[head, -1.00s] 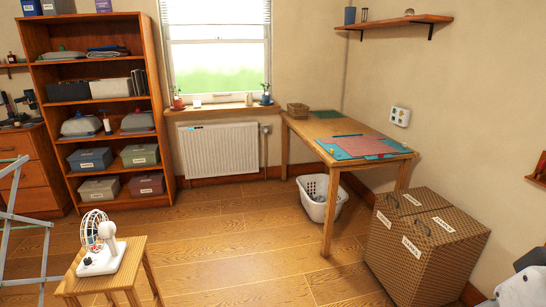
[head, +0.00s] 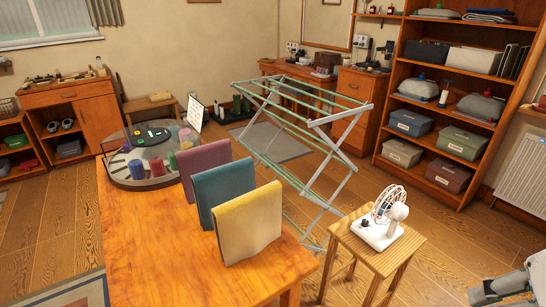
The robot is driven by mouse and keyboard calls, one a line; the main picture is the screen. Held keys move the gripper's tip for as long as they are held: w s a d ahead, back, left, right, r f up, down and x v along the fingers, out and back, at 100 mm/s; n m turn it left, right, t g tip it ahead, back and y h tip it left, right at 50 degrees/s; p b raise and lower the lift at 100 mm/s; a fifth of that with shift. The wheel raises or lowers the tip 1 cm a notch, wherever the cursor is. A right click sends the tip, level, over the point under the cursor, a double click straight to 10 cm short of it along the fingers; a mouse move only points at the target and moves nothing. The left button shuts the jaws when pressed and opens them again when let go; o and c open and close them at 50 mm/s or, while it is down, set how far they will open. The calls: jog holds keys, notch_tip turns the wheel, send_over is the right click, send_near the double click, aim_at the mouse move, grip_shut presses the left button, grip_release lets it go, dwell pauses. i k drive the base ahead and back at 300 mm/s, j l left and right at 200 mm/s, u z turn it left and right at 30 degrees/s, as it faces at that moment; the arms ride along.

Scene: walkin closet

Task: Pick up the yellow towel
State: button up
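The yellow towel (head: 248,222) hangs folded and upright in the head view, near the front right part of a wooden table. It is the nearest of three towels in a row. A teal towel (head: 222,190) stands just behind it and a purple towel (head: 198,165) behind that. How the towels are held up is hidden. Only a grey-white part of my arm shows at the bottom right corner, well apart from the towels. My gripper's fingers do not show.
The wooden table (head: 150,245) also bears a round clear-sided case (head: 150,160) with spools. A drying rack (head: 300,130) stands behind the towels. A small stool (head: 375,250) with a white fan (head: 388,218) stands right of the table. Floor shows between stool and shelf (head: 455,130).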

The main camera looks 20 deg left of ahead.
aim_at(244, 225)
jog(key=i+l+u, duration=0.15)
jog(key=u, duration=0.25)
jog(key=i+l+u, duration=0.2)
jog(key=u, duration=0.25)
jog(key=i+l+u, duration=0.1)
jog(key=l+u, duration=0.5)
jog(key=u, duration=0.2)
jog(key=i+l+u, duration=0.1)
jog(key=l+u, duration=1.05)
jog(key=l, duration=0.25)
